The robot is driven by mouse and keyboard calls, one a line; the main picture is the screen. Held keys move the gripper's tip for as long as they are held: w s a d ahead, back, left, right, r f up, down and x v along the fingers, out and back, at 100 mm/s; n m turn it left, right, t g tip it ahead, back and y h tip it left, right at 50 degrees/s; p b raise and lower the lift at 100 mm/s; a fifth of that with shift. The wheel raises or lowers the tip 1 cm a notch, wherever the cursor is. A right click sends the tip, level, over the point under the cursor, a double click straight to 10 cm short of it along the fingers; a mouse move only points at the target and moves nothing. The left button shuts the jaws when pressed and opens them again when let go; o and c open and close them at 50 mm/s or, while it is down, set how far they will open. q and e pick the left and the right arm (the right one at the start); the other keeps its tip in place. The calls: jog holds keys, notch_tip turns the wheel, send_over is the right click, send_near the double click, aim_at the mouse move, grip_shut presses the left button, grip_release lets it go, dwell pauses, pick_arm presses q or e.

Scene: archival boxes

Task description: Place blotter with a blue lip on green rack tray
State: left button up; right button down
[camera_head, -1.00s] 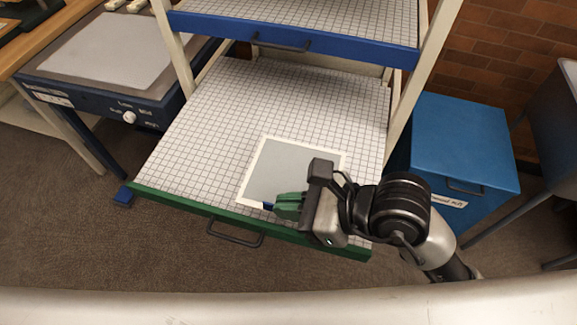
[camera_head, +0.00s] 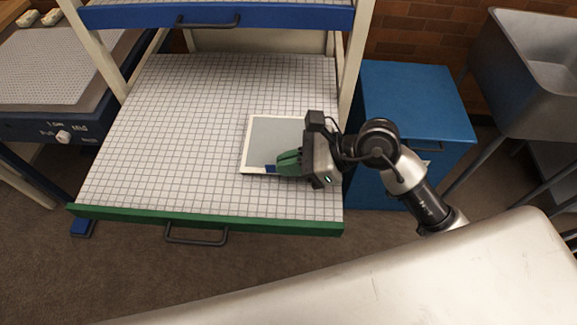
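The green rack tray (camera_head: 160,130) is a pulled-out, white gridded shelf with a green front edge and a dark handle. The blotter (camera_head: 272,135) is a grey sheet with a white border and a blue lip (camera_head: 270,168) at its near edge. It lies flat over the right half of the tray, and I cannot tell whether it touches the grid. My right gripper (camera_head: 280,163) has green fingers at the blue lip and seems closed on it. The gripper hides the blotter's right part. My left gripper is not in view.
A blue-edged tray (camera_head: 290,17) sits above the green one. A blue cabinet (camera_head: 410,95) stands right of the rack, with a metal sink (camera_head: 530,70) beyond it. A blue machine (camera_head: 60,125) stands at left. The tray's left half is clear.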

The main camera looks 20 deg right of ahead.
jog(key=shift+f, duration=0.9)
jog(key=shift+f, duration=0.2)
jog(key=c, duration=1.3)
grip_release()
jog(key=shift+c, duration=0.2)
jog(key=shift+r, duration=0.15)
